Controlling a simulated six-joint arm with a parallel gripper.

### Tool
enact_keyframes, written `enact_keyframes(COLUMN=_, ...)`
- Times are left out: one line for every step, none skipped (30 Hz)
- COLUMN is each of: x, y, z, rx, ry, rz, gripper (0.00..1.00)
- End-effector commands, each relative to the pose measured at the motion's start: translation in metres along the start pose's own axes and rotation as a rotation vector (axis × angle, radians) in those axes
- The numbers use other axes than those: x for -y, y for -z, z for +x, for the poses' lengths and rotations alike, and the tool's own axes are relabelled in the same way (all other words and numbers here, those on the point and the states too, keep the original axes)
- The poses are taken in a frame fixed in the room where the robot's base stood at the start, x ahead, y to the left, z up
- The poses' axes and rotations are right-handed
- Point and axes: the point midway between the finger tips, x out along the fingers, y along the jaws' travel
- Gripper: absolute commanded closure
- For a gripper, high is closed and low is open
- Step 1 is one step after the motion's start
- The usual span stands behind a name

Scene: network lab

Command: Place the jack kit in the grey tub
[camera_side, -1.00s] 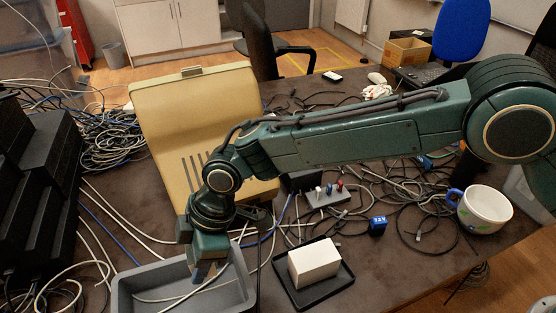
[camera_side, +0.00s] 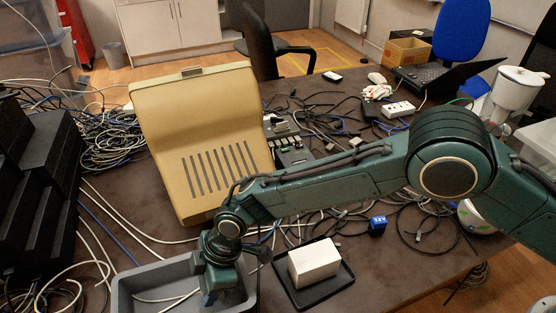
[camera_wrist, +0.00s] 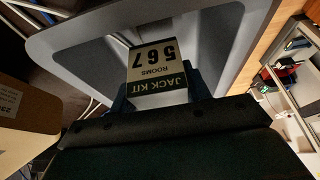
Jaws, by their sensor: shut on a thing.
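The jack kit (camera_wrist: 157,66) is a small box with a dark green and cream label reading "JACK KIT ROOMS 567". My gripper (camera_wrist: 160,95) is shut on it in the wrist view, with blue fingers at its sides. The grey tub (camera_side: 121,292) stands at the front left of the table in the side view, with pale cables across it. Its grey rim also shows behind the kit in the wrist view (camera_wrist: 65,38). In the side view my gripper (camera_side: 208,297) points down inside the tub's outline; the kit is hardly visible there.
A white box (camera_side: 314,262) sits on a black tray (camera_side: 340,287) right of the tub. A large beige slotted case (camera_side: 195,120) stands behind. Black stacked units (camera_side: 40,180) are at left. Loose cables and a small blue box (camera_side: 377,226) lie to the right.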

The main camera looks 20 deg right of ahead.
Motion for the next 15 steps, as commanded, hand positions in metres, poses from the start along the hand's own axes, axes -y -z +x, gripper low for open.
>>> enact_keyframes(x=0.000, y=-0.003, z=0.007, rx=0.001, ry=0.001, rz=0.000, gripper=0.78)
enact_keyframes(x=0.000, y=-0.004, z=0.010, rx=0.001, ry=0.001, rz=0.000, gripper=0.78)
enact_keyframes(x=0.000, y=-0.006, z=0.014, rx=0.000, ry=0.001, rz=0.000, gripper=0.78)
enact_keyframes(x=0.000, y=-0.007, z=0.017, rx=0.000, ry=0.001, rz=0.000, gripper=0.78)
enact_keyframes(x=0.000, y=-0.008, z=0.020, rx=0.001, ry=0.001, rz=0.000, gripper=0.78)
enact_keyframes(x=0.000, y=-0.009, z=0.022, rx=0.001, ry=0.001, rz=-0.001, gripper=0.78)
enact_keyframes(x=0.000, y=-0.010, z=0.024, rx=0.000, ry=0.000, rz=-0.001, gripper=0.78)
enact_keyframes(x=0.000, y=-0.010, z=0.025, rx=0.000, ry=0.000, rz=-0.001, gripper=0.78)
enact_keyframes(x=0.000, y=-0.010, z=0.025, rx=-0.001, ry=0.000, rz=-0.001, gripper=0.78)
enact_keyframes(x=0.000, y=-0.010, z=0.025, rx=-0.001, ry=-0.001, rz=-0.001, gripper=0.78)
enact_keyframes(x=0.000, y=-0.010, z=0.025, rx=-0.001, ry=-0.001, rz=-0.001, gripper=0.78)
enact_keyframes(x=0.000, y=-0.010, z=0.025, rx=-0.001, ry=-0.001, rz=-0.001, gripper=0.78)
enact_keyframes(x=0.000, y=-0.010, z=0.025, rx=-0.001, ry=-0.001, rz=-0.001, gripper=0.78)
enact_keyframes(x=0.000, y=-0.010, z=0.025, rx=-0.001, ry=-0.001, rz=-0.001, gripper=0.78)
enact_keyframes(x=0.000, y=-0.010, z=0.025, rx=-0.001, ry=-0.001, rz=-0.001, gripper=0.78)
